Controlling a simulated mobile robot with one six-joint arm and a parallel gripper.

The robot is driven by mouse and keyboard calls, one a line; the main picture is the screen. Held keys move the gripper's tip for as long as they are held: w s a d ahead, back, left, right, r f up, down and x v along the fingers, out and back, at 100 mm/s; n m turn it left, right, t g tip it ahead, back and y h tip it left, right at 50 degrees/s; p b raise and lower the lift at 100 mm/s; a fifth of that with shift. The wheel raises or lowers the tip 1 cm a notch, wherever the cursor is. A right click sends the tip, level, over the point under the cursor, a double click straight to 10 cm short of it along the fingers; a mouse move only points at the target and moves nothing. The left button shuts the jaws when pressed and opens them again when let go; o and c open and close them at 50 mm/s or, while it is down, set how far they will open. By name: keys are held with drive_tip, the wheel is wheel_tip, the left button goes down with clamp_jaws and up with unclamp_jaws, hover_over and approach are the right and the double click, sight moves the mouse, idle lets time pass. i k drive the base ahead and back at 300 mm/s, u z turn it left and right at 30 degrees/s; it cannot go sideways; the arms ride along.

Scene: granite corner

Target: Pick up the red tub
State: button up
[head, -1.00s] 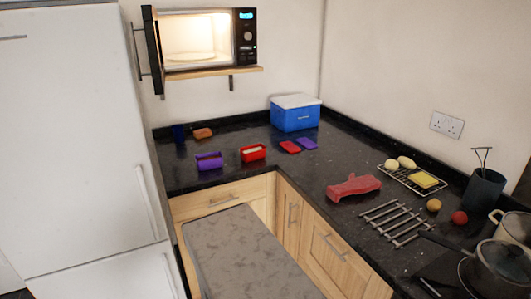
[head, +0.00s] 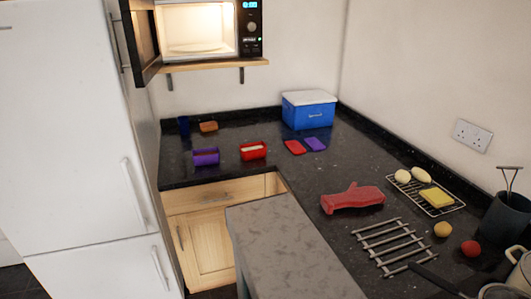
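The red tub (head: 253,151) sits upright on the dark countertop (head: 240,171) toward the back left, with something pale inside it. A purple tub (head: 206,157) stands just to its left, apart from it. A flat red lid (head: 294,147) and a flat purple lid (head: 315,144) lie to its right, in front of a blue box. My gripper does not show in the head view.
A blue cool box (head: 309,111) with a white top stands in the back corner. The lit microwave (head: 200,28) hangs open on a shelf above. A red oven mitt (head: 352,198), metal trivet (head: 390,245) and wire rack (head: 437,210) lie right. A grey-topped surface (head: 285,240) stands in front.

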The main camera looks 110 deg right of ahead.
sight(257, 150)
drive_tip(key=u, duration=0.7)
drive_tip(key=k, duration=0.15)
drive_tip(key=z, duration=2.6)
drive_tip(key=i, duration=0.55)
drive_tip(key=z, duration=0.15)
drive_tip(key=k, duration=0.4)
drive_tip(key=z, duration=0.05)
